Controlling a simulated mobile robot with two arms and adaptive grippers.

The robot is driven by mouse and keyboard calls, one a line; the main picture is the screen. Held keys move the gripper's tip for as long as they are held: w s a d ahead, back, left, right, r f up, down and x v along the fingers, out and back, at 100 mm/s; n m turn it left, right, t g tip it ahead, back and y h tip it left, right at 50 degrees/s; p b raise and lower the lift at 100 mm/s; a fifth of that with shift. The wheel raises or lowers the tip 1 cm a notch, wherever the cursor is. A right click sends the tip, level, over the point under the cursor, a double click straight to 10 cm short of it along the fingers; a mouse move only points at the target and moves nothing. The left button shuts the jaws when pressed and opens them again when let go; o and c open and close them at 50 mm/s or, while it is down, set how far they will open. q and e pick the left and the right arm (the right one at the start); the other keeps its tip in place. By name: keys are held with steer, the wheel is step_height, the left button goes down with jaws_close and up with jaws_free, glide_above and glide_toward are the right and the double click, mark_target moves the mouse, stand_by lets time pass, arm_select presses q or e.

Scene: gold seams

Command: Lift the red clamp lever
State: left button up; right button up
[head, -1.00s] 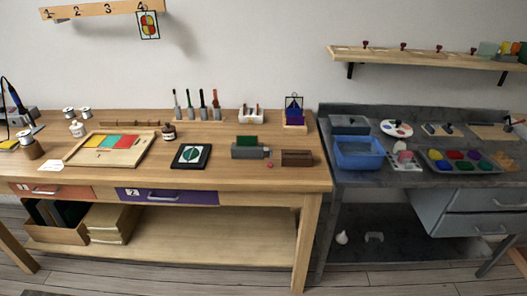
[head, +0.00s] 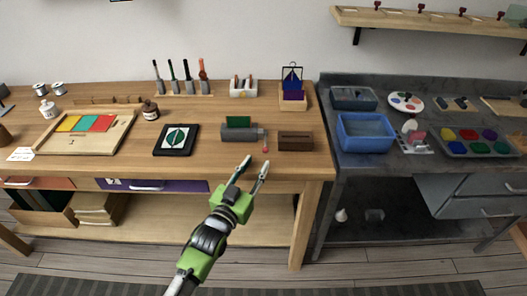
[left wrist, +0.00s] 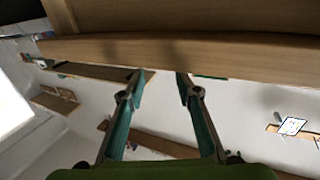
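The grey clamp (head: 240,134) stands near the front of the wooden bench, with a dark green piece (head: 238,121) upright in it. Its lever, with a small red knob (head: 265,150), hangs at the clamp's right end. My left gripper (head: 256,166) is open and empty, with fingers pointing up in the head view. Its tips show just below the red knob, near the bench's front edge; I cannot tell their depth gap. The left wrist view shows the two fingers (left wrist: 160,80) spread apart with nothing between them. The lever is not recognisable there. My right gripper is not in view.
A brown slotted block (head: 295,141) stands close right of the lever. A black framed tile (head: 176,140) lies left of the clamp. The wooden bench's front edge (head: 290,174) is close to the gripper. A blue bin (head: 365,133) sits on the grey bench.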

mark_target(264, 152)
arm_select(q)
steer(key=x, duration=0.5)
steer(key=shift+w+d, duration=0.1)
steer(key=shift+w, duration=0.15)
steer(key=shift+w+d, duration=0.2)
steer(key=shift+w, duration=0.35)
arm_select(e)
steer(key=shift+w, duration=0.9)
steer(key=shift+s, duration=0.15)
arm_select(q)
jaws_close()
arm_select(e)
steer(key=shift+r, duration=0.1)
